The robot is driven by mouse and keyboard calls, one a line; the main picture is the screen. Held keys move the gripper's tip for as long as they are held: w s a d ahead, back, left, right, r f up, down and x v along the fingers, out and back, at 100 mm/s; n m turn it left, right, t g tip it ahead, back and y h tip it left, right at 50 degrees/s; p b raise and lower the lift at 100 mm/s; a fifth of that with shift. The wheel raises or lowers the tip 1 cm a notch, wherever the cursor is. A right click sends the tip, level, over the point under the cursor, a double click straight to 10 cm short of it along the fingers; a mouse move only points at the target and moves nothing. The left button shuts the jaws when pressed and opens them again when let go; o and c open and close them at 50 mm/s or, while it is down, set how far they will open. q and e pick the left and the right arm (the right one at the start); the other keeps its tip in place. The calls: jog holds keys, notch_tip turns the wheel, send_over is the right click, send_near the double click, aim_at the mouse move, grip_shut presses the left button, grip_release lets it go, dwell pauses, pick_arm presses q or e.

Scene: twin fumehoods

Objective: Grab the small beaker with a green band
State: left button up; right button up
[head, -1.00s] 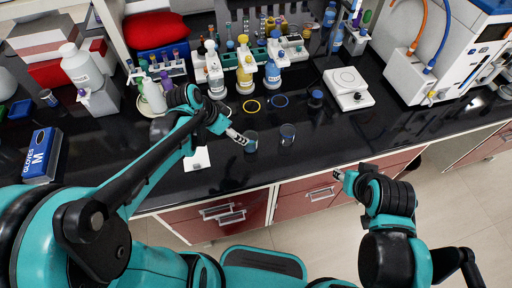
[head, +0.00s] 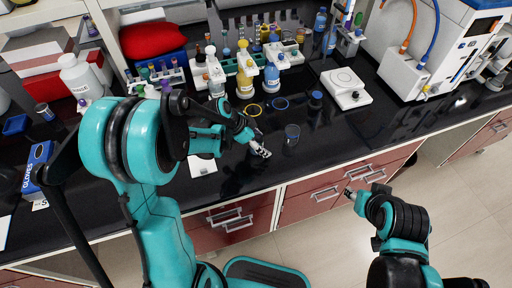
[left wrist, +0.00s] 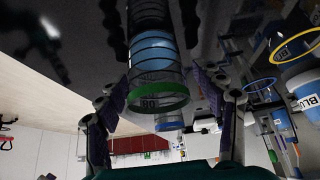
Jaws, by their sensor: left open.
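The small beaker with a green band (left wrist: 158,100) shows in the left wrist view, between the two fingers of my left gripper. The fingers are apart, one on each side of it. In the head view my left gripper (head: 260,150) is at this beaker's place and largely hides it. A second clear beaker (head: 292,133) stands just to the right of the gripper; a blue-banded rim (left wrist: 169,125) shows beyond the green one in the wrist view. My right gripper (head: 349,192) is in front of the bench, away from the beakers, too small to read.
A yellow ring (head: 253,109) and a blue ring (head: 280,103) lie behind the beakers. Wash bottles (head: 245,80) and racks stand at the back. A white balance (head: 346,87) is to the right. The front right of the bench is clear.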

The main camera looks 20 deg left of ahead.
pick_arm(q)
jog(key=shift+f, duration=0.1)
jog(key=c, duration=1.3)
jog(key=shift+c, duration=0.2)
